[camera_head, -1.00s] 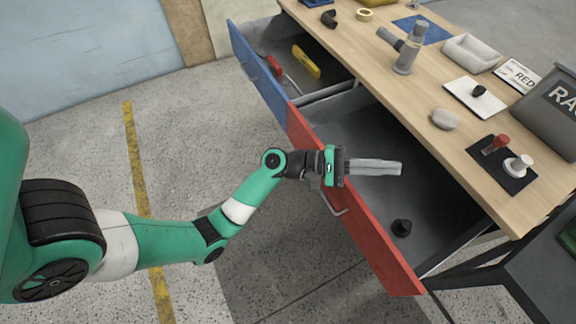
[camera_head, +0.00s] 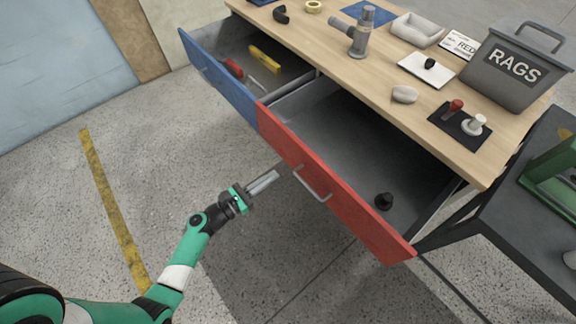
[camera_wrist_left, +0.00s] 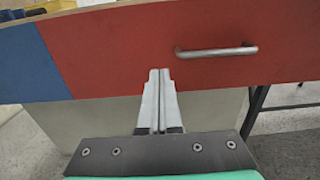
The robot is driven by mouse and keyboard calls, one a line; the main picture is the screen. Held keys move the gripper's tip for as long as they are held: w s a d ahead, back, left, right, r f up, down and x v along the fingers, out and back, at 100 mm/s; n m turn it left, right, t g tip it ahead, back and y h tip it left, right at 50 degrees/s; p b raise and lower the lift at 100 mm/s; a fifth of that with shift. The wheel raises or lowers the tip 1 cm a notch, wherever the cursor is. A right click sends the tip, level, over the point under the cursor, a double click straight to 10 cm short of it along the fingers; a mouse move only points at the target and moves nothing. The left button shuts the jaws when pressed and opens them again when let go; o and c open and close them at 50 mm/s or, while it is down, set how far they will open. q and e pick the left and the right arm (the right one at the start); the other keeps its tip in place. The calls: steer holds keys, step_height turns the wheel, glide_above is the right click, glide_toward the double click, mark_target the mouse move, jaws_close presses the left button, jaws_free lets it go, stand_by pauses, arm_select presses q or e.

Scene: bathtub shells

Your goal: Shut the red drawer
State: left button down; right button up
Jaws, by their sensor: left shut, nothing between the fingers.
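The red drawer (camera_head: 335,194) stands open below the workbench top. Its grey inside shows, with a small black knob-like part (camera_head: 383,201) in it. A metal bar handle (camera_head: 312,184) is on its front, also seen in the left wrist view (camera_wrist_left: 216,51). My left gripper (camera_head: 277,174) is shut and empty, in front of the red drawer's face, left of the handle. In the left wrist view its fingers (camera_wrist_left: 159,72) point at the red front near the lower edge; I cannot tell whether they touch it. My right gripper is not in view.
The blue drawer (camera_head: 217,79) beside it is also open, holding a yellow tool (camera_head: 265,58) and a red-handled screwdriver (camera_head: 236,70). The benchtop (camera_head: 385,85) carries several items, including a RAGS bin (camera_head: 510,72). A dark side table (camera_head: 510,215) stands at right. Floor in front is clear.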

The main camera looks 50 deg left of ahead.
mark_target(296, 160)
arm_select(q)
steer(key=w+b, duration=0.1)
steer(key=w, duration=0.5)
steer(key=shift+w, duration=0.65)
steer(key=shift+w, duration=0.1)
